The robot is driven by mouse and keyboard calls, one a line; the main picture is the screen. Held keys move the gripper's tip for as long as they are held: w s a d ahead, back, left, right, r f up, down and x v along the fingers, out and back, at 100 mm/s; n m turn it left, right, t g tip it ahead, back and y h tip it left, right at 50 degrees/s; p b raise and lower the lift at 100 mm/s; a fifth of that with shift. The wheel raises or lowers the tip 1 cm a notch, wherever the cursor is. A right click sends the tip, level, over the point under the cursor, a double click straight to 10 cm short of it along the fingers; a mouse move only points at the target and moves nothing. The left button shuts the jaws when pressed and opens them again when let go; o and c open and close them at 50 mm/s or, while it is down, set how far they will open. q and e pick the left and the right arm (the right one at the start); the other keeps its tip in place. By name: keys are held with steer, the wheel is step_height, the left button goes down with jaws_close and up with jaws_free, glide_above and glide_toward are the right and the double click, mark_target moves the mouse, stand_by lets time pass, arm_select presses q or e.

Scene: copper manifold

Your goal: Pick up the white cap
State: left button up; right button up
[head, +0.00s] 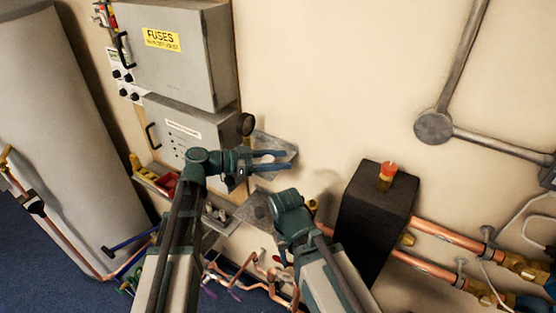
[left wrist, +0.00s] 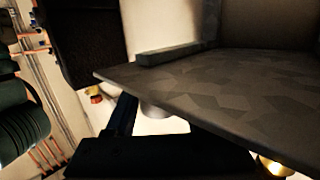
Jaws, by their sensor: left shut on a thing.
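My left gripper (head: 271,161) reaches right in the head view, in front of a grey metal bracket (head: 288,146) on the wall. Its two dark fingers lie a small gap apart. In the left wrist view a pale, rounded piece, the white cap (left wrist: 155,110), shows beside the dark finger, just under the edge of a grey plate (left wrist: 215,85). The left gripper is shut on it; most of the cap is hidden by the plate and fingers.
Grey fuse boxes (head: 180,62) hang at the upper left. A black box (head: 372,225) with a red-topped fitting (head: 387,170) stands right of my right arm. Copper pipes (head: 445,236) run from it. A large grey cylinder (head: 65,120) stands at the left.

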step_height(320, 180, up, 17)
steer(key=p, duration=1.6)
steer(key=shift+r+p, duration=0.15)
steer(key=shift+p, duration=0.2)
